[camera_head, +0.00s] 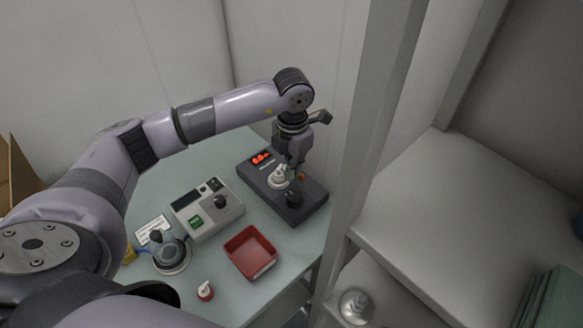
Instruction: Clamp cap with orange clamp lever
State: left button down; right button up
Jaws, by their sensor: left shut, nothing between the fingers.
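My left gripper (293,160) hangs pointing down over the dark clamp station (312,203), which has a red lit display. The gripper is shut and empty. A white cap-like part (279,177) sits on the station beside the fingertips; whether they touch cannot be told. A small orange piece (302,176), perhaps the clamp lever, shows just right of the fingers and is mostly hidden. A black knob (294,198) stands at the front of the station. My right gripper is not in view.
A grey control box (207,208) with a green button and an empty-looking red tray (250,252) stand left of the station. A round fixture (172,256) and a small red-and-white part (205,291) are nearer. A grey post (366,130) rises close on the right.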

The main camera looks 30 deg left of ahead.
pick_arm(q)
jog(key=shift+f, duration=0.2)
dwell(0.5)
jog(key=shift+f+b, duration=1.55)
jog(key=shift+w+d, duration=0.1)
jog(key=shift+w+d, duration=0.3)
jog(key=shift+w+d+b, duration=0.1)
jog(key=shift+b, duration=0.2)
jog(key=shift+w+d, duration=0.25)
jog(key=shift+w, duration=0.1)
